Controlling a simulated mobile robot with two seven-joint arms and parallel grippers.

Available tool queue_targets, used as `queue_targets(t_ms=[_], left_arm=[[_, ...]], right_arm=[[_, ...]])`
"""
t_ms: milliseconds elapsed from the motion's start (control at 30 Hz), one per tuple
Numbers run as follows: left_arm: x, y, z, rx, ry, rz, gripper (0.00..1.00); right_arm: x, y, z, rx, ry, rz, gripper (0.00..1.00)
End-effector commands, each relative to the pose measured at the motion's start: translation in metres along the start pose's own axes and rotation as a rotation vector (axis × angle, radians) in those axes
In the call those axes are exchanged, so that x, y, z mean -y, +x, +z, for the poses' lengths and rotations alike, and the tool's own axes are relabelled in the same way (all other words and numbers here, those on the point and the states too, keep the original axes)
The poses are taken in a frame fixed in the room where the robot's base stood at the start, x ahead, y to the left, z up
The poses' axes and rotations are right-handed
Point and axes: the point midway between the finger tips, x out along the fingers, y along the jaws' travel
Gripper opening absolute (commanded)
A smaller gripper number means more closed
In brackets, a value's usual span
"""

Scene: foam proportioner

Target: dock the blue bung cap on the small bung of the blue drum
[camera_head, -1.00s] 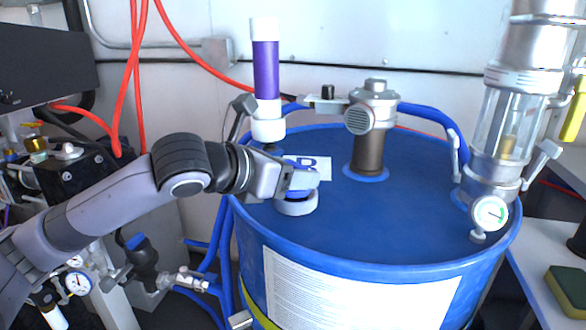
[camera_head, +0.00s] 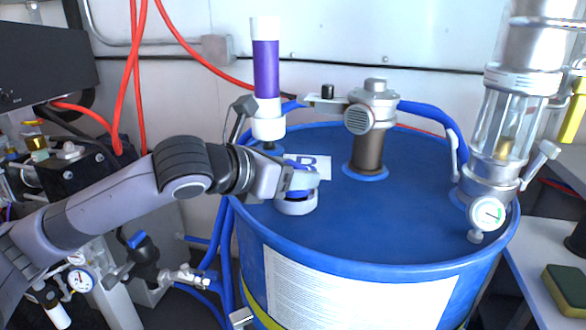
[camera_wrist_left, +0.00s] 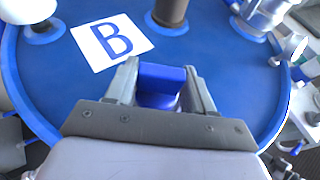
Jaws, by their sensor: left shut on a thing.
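The blue drum (camera_head: 400,225) stands upright in the middle of the head view. My left gripper (camera_head: 303,180) is low over the left part of its lid. It is shut on the blue bung cap (camera_wrist_left: 160,80), which sits between the two fingers in the left wrist view. In the head view the fingers hide most of the cap. A white ring (camera_head: 296,206) shows directly below the fingers, at the lid. I cannot tell whether the cap touches it or is seated. The small bung's opening is hidden. My right gripper is not in view.
A white label with a B (camera_wrist_left: 112,41) lies beside the gripper on the lid. A purple and white tube (camera_head: 266,75), a brown-stemmed pump fitting (camera_head: 369,140) and a clear-walled metal cylinder with gauge (camera_head: 498,125) rise behind and right. The lid's front is clear.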

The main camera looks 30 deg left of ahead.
Motion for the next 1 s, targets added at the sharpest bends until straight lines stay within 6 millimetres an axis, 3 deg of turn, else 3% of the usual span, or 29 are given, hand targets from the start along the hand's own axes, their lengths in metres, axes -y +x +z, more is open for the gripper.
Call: queue_targets(t_ms=[933, 967, 1000], left_arm=[[0.000, 0.005, -0.011, 0.000, 0.000, 0.001, 0.23], [0.000, 0.005, -0.011, 0.000, 0.000, 0.001, 0.56], [0.000, 0.005, -0.011, 0.001, 0.000, 0.001, 0.64]], right_arm=[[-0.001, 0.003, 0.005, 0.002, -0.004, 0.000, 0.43], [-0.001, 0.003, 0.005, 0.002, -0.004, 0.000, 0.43], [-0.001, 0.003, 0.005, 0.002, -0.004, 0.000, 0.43]])
